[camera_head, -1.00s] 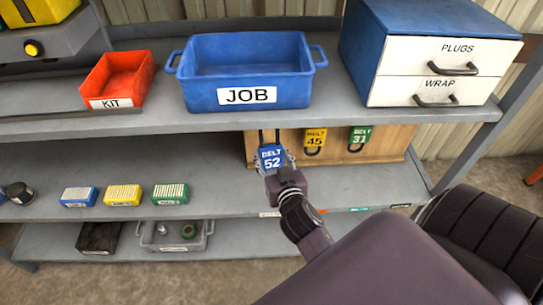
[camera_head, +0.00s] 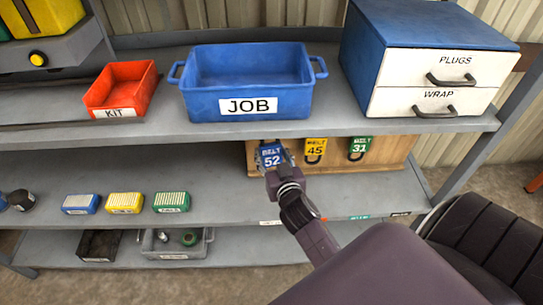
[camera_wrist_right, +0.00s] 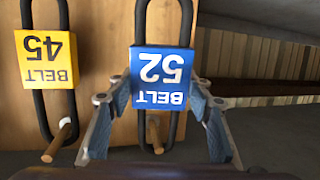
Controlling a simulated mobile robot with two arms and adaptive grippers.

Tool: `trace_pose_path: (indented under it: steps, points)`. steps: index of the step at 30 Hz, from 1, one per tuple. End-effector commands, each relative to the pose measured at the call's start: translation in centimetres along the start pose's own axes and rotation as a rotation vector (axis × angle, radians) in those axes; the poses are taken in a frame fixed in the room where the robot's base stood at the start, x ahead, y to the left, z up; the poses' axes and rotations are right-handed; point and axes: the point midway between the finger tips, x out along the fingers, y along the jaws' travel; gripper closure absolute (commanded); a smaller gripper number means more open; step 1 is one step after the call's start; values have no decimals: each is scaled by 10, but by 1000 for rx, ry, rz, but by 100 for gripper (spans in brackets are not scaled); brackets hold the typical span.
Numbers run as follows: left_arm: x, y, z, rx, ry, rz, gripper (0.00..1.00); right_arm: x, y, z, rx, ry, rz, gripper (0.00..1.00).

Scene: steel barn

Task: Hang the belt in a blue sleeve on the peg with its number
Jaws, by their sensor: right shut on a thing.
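The blue-sleeved belt (camera_head: 271,156) marked BELT 52 is a dark loop, upright at the left part of the wooden peg board (camera_head: 382,152). My right gripper (camera_head: 275,163) is shut on it. In the right wrist view, which is upside down, the blue sleeve (camera_wrist_right: 161,76) sits between the fingers (camera_wrist_right: 160,115). A wooden peg (camera_wrist_right: 155,130) shows at the loop's end; I cannot tell whether the loop is fully around it. The yellow-sleeved belt 45 (camera_head: 315,147) and green-sleeved belt 31 (camera_head: 360,147) hang to the right. My left gripper is out of view.
The upper shelf edge (camera_head: 400,127) overhangs the board closely. On it stand a blue JOB tray (camera_head: 249,105), a red KIT bin (camera_head: 120,90) and a drawer cabinet (camera_head: 430,75). Small blue, yellow and green boxes (camera_head: 125,203) stand left on the middle shelf, with bare room between.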

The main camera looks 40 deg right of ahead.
Motion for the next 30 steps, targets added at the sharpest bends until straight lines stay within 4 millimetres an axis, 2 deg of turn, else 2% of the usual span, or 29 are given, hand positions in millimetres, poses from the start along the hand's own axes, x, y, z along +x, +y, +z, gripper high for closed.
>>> trace_pose_path:
  steps: [15,30]
  points:
    - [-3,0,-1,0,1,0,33,20,4,-7,0,2,0,80]
    - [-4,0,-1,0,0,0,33,21,5,-7,0,0,1,80]
